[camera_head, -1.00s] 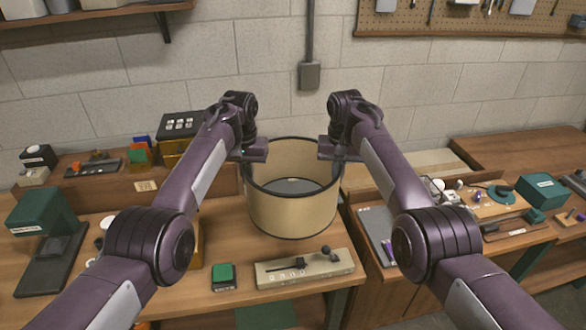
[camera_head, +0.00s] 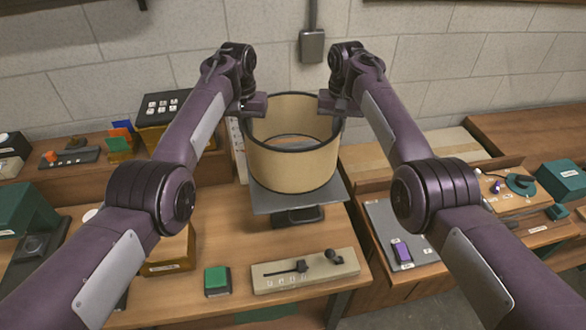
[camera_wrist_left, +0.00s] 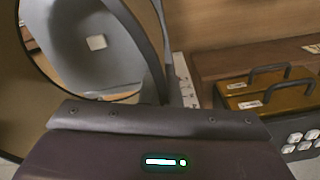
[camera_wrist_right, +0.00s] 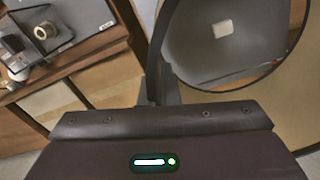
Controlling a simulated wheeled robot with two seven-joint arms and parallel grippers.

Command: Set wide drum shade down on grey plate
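The wide drum shade (camera_head: 292,168), a tan open cylinder with dark rims, is upright over the grey plate (camera_head: 334,192). The plate's front edge and corners show below the shade; a black part shows beneath the plate. I cannot tell whether the shade's lower rim touches the plate. My left gripper (camera_head: 252,108) is at the left of the upper rim and my right gripper (camera_head: 334,106) at the right; both appear shut on it, fingertips mostly hidden. Through the shade, the plate shows with a small pale square in the left wrist view (camera_wrist_left: 75,25) and right wrist view (camera_wrist_right: 205,50).
A beige block (camera_head: 305,272) with dark parts and a green-topped block (camera_head: 217,280) lie at the front. A grey tray (camera_head: 385,215) holding a purple piece is at right. A black button box (camera_head: 163,106) stands back left. The wall is behind.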

